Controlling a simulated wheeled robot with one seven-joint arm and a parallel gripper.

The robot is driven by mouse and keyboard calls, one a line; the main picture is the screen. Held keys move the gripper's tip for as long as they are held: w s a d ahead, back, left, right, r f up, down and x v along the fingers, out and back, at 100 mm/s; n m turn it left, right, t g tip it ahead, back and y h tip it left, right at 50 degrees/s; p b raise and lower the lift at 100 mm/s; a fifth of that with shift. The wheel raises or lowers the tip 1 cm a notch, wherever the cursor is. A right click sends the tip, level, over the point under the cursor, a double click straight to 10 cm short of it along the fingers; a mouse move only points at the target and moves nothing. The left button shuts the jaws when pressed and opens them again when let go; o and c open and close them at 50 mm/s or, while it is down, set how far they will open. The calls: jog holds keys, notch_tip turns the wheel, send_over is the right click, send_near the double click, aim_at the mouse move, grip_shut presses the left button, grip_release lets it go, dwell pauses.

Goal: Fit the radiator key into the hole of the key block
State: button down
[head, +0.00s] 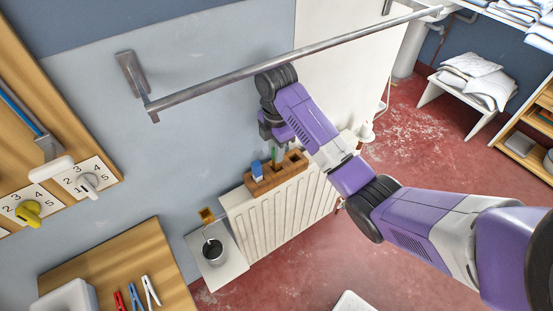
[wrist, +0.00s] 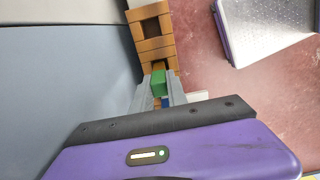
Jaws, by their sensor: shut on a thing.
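The key block (head: 286,170) is a brown wooden block with square holes, lying on top of a white radiator. It also shows in the wrist view (wrist: 155,45), running away from my fingers with an open square hole near its far end. My gripper (head: 278,157) points down over the block and is shut on a green piece, which looks like the radiator key (wrist: 159,84). The key's lower end is hidden, so I cannot tell whether it is in a hole or above one. A blue piece (head: 257,170) stands at the block's left end.
The white ribbed radiator (head: 285,215) stands under the block against the wall. A metal rail (head: 290,62) runs above my wrist. A small shelf with a dark cup (head: 213,250) is left of the radiator. The red floor at right is mostly open.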

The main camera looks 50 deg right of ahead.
jog(key=shift+f, duration=1.3)
jog(key=shift+f, duration=0.1)
jog(key=c, duration=1.3)
grip_release()
notch_tip(320, 180, up, 8)
jog(key=p, duration=0.3)
jog(key=shift+f+p, duration=0.1)
jog(key=shift+p, duration=0.25)
jog(key=shift+s+f, duration=0.1)
